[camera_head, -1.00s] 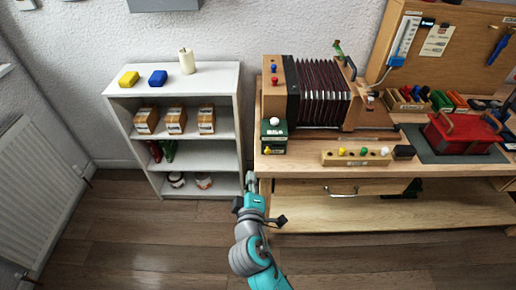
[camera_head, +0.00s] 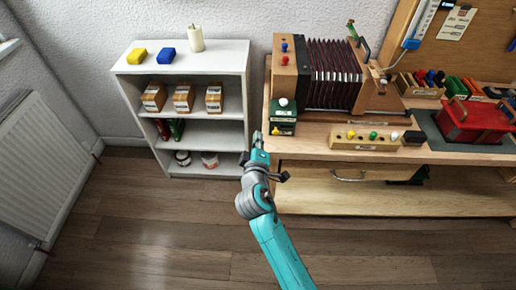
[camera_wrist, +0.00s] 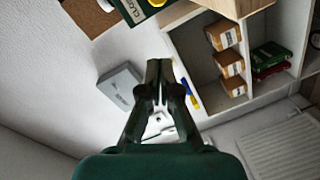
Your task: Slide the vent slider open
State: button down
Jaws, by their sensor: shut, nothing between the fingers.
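My gripper (camera_head: 257,142) is in front of the gap between the white shelf and the workbench, at the height of the bench's front edge. Its fingers are shut and empty, as the wrist view (camera_wrist: 159,68) shows. A grey box with a small dark label (camera_wrist: 121,87) is on the wall, left of the fingertips in the wrist view and apart from them. I cannot tell whether it is the vent. I cannot make out a vent slider in either view.
A white shelf (camera_head: 196,150) with boxes stands left of my arm. The wooden workbench (camera_head: 300,149) carries a bellows model (camera_head: 332,75), a green box (camera_head: 283,127), a knob block (camera_head: 365,138) and a red case (camera_head: 474,120). A radiator (camera_head: 45,155) is far left. The floor in front is clear.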

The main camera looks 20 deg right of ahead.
aim_at(276, 130)
jog(key=d, duration=0.1)
jog(key=w+d+f, duration=0.1)
jog(key=w+d, duration=0.1)
jog(key=shift+w+d+f, duration=0.15)
jog(key=shift+d+f, duration=0.05)
jog(key=shift+f, duration=0.1)
jog(key=shift+d+f, duration=0.25)
jog(key=shift+d, duration=0.25)
jog(key=shift+s+d, duration=0.3)
jog(key=shift+d, duration=0.5)
jog(key=shift+s+d, duration=0.25)
jog(key=shift+d, duration=0.55)
jog(key=shift+s+d, duration=0.3)
jog(key=shift+d, duration=0.5)
